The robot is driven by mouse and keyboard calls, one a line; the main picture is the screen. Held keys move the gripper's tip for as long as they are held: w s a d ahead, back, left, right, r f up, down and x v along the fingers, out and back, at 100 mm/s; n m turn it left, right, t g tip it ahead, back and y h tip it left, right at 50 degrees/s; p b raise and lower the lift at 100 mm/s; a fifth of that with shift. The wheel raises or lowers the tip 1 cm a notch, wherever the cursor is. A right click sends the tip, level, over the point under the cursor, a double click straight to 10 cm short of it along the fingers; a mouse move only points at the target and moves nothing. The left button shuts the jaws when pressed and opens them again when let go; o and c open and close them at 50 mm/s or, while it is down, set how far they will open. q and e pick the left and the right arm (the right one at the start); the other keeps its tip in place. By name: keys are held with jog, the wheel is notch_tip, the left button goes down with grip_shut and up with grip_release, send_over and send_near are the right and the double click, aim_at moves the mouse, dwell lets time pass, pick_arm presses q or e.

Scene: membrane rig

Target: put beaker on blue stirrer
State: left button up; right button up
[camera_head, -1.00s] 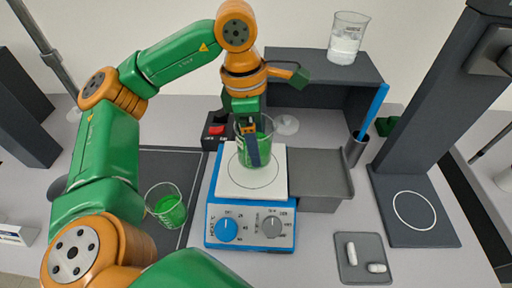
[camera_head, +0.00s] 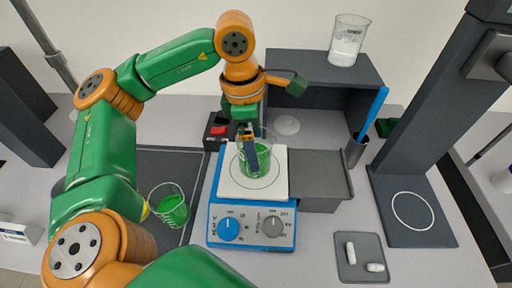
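A clear beaker with green liquid (camera_head: 265,156) is upright over the white top plate of the blue stirrer (camera_head: 238,187). Its base appears within the ring marked on the plate; I cannot tell for sure whether it touches. My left gripper (camera_head: 252,152) comes down from above and is shut on this beaker, one dark finger showing in front of the green liquid. The other finger is mostly hidden. My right gripper is not in view.
A second beaker with green liquid (camera_head: 172,209) stands on the dark mat left of the stirrer. A beaker of white contents (camera_head: 347,42) stands on the grey shelf (camera_head: 300,60). A grey box (camera_head: 318,182) adjoins the stirrer's right. A tray (camera_head: 348,268) holds white pieces.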

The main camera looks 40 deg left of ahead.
pick_arm(q)
notch_tip(320, 180, up, 10)
jog(key=a+p, duration=0.1)
jog(key=p, duration=0.1)
jog(key=shift+s, duration=0.4)
